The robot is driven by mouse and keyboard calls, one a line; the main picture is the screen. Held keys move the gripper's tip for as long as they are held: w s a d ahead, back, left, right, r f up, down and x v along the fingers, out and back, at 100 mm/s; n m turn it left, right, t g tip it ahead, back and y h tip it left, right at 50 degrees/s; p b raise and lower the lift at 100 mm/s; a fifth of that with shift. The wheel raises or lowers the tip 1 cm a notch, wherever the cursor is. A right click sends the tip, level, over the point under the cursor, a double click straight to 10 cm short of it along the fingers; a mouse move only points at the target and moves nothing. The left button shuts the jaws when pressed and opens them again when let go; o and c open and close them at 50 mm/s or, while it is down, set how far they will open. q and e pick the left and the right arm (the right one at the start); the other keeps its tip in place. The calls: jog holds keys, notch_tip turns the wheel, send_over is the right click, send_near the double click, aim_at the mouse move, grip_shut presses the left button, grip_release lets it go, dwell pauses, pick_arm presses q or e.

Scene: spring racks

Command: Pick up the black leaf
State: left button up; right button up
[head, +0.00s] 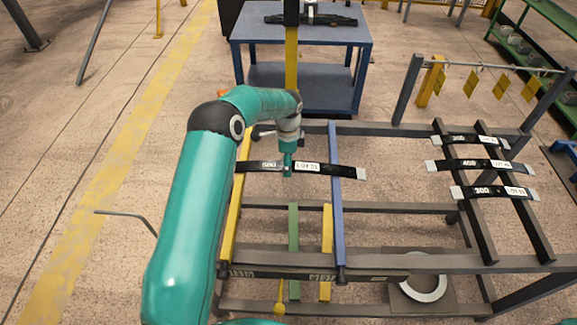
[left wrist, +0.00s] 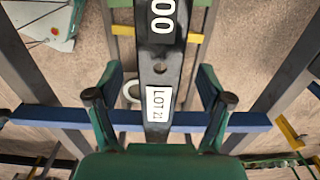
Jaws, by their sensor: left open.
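The black leaf (head: 335,170) is a long dark bar with white number and lot labels. It lies across the yellow rail and the blue rail (head: 336,205) of the rack, with a pale metal end at right. In the left wrist view the leaf (left wrist: 158,68) runs up the picture, showing "00", a round hole and a lot label. My left gripper (head: 288,170) is over the leaf's middle in the head view, hiding part of it. In the left wrist view the open fingers of my left gripper (left wrist: 159,98) stand on either side of the leaf, with gaps showing.
Three more labelled black leaves, one marked 300 (head: 490,192), lie on the rack's right side. A blue table (head: 300,34) stands behind, with a dark bar on top. Yellow tags (head: 500,86) hang from a rail at right. A grey ring (head: 423,290) sits low in front.

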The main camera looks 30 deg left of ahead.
pick_arm(q)
jog(key=shift+a+f, duration=0.1)
jog(key=shift+f, duration=1.3)
jog(key=c, duration=1.2)
jog(key=shift+w+r, duration=0.15)
jog(key=shift+c, duration=0.9)
